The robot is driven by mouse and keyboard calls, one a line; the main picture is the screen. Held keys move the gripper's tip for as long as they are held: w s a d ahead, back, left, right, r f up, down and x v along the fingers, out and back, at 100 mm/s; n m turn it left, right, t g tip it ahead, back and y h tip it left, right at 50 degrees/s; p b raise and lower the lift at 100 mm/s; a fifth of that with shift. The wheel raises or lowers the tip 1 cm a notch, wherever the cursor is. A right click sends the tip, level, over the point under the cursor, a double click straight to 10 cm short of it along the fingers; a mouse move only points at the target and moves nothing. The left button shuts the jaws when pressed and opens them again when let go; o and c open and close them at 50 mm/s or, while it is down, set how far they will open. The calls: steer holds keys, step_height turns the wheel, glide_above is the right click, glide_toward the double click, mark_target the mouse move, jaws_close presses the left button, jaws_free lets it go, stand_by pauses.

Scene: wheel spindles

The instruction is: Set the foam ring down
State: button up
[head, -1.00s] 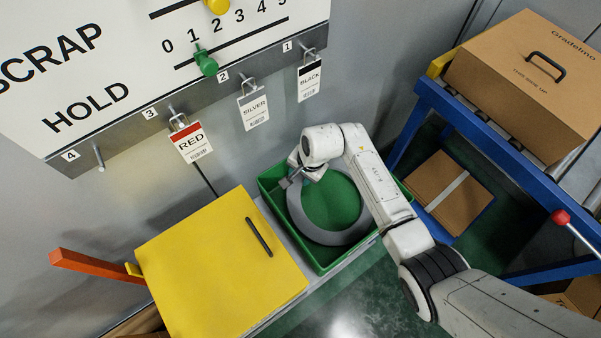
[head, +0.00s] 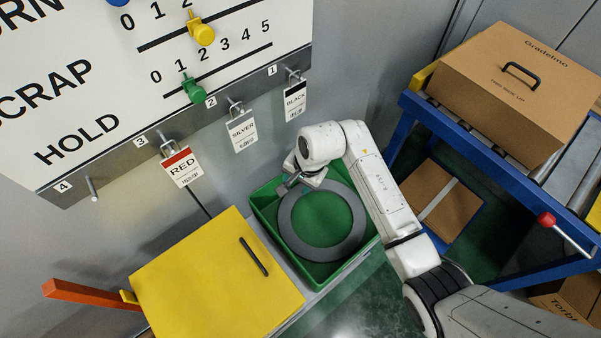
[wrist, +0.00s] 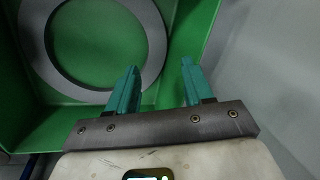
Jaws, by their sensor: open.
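The grey foam ring (head: 287,240) lies in the green bin (head: 262,208), filling much of its width. In the wrist view the ring (wrist: 150,30) lies on the floor of the bin (wrist: 20,130), at the upper left. My gripper (wrist: 157,80) is open with nothing between its two teal fingers.
A yellow box lid (head: 210,280) with a black handle stands left of the bin. Tags for red (head: 181,167), silver (head: 242,132) and black (head: 295,100) hang on pegs above. A blue roller stand (head: 480,140) with a cardboard box (head: 520,85) is at the right.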

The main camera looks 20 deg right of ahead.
steer(key=shift+v, duration=2.1)
